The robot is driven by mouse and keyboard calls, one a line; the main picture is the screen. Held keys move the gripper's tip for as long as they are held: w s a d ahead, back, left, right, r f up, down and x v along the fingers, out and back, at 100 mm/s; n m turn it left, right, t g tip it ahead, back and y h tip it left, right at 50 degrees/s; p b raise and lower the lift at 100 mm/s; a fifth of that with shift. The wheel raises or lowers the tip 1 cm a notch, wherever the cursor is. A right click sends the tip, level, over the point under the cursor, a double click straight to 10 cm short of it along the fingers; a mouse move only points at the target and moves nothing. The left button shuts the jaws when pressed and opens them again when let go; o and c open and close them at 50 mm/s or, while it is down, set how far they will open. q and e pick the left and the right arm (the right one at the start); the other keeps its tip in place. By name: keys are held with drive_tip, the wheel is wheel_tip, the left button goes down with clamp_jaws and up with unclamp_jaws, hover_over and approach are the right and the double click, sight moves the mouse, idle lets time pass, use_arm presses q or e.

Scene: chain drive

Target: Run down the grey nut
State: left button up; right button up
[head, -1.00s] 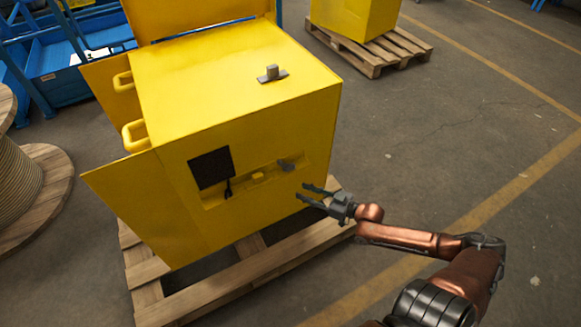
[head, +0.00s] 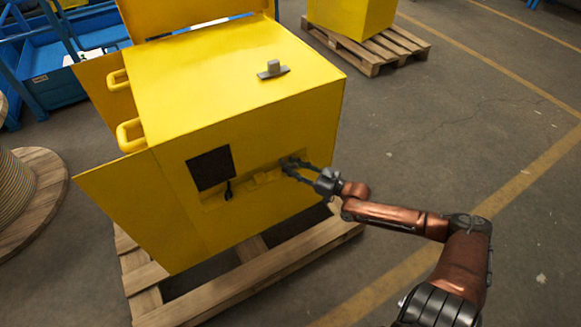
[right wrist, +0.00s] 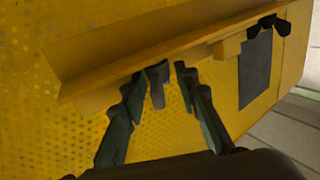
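A small dark grey piece, which looks like the grey nut (right wrist: 157,84), sits at the recess in the front face of the yellow cabinet (head: 240,85). In the right wrist view it stands between the two fingers of my right gripper (right wrist: 158,80), closer to the left finger. A gap shows between it and the right finger, so the gripper looks open around it. In the head view my right gripper (head: 288,168) reaches to the right end of the recess, and its fingertips mostly hide the piece. My left gripper is not in view.
A dark square panel (head: 210,169) lies left of the recess. A grey knob on a plate (head: 273,69) sits on the cabinet top. The cabinet stands on a wooden pallet (head: 250,283). A cable drum (head: 35,180) stands at left.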

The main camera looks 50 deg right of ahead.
clamp_jaws()
idle(0.4)
